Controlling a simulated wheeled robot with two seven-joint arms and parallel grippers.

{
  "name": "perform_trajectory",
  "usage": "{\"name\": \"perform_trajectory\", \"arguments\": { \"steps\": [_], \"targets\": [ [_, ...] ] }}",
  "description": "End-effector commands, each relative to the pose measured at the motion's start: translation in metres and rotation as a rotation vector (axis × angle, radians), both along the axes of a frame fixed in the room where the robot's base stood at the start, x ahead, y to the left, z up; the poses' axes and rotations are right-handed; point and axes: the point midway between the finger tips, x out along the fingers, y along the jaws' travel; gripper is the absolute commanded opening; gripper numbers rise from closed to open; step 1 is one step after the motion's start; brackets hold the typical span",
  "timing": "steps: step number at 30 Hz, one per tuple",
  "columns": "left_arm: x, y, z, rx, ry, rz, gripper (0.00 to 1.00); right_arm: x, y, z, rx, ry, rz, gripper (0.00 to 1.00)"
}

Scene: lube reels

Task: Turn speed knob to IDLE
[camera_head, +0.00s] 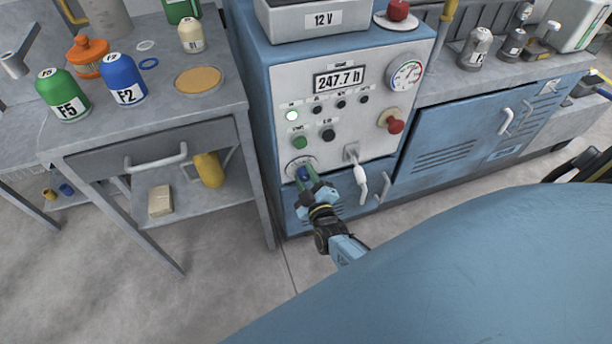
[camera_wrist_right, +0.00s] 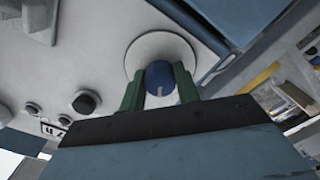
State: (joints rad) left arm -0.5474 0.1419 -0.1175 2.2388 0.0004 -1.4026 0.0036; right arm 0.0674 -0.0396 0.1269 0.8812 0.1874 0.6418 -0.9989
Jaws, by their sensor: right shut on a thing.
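The speed knob (camera_wrist_right: 161,80) is a small blue knob with a pale pointer mark, set on a round white dial plate (camera_wrist_right: 150,45). In the head view the knob (camera_head: 304,173) is at the lower left of the grey control panel (camera_head: 350,90), partly hidden by my gripper. My right gripper (camera_head: 308,180) has its green fingers on either side of the knob. In the right wrist view the fingers (camera_wrist_right: 160,88) are shut on it. The dial's lettering is too small to read, so I cannot tell which setting the pointer marks. My left gripper is not in view.
A white-handled lever (camera_head: 359,175) stands out from the panel just right of my gripper. A red knob (camera_head: 394,123) and several buttons are above. A grey bench (camera_head: 160,110) with green and blue bottles stands at the left. The floor in front is clear.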

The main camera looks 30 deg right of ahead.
Motion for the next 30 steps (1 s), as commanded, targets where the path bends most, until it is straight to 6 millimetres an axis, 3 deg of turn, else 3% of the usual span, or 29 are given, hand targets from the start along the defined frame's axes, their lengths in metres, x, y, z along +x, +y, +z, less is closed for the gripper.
{"name": "perform_trajectory", "arguments": {
  "steps": [1, 6, 17, 23, 30],
  "targets": [
    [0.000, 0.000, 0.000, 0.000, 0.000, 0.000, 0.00, -0.001, 0.001, -0.001, -0.002, 0.003, 0.001, 0.33],
    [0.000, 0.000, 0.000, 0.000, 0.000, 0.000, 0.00, -0.001, 0.000, -0.001, -0.001, 0.003, 0.001, 0.53],
    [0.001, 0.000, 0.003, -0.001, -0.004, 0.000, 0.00, -0.004, 0.001, 0.000, 0.000, 0.002, 0.001, 0.53],
    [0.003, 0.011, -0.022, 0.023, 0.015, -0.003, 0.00, -0.029, 0.007, 0.001, 0.001, 0.004, 0.000, 0.53],
    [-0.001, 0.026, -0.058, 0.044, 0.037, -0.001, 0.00, -0.079, 0.019, 0.001, 0.001, 0.005, 0.000, 0.53]
  ]
}}
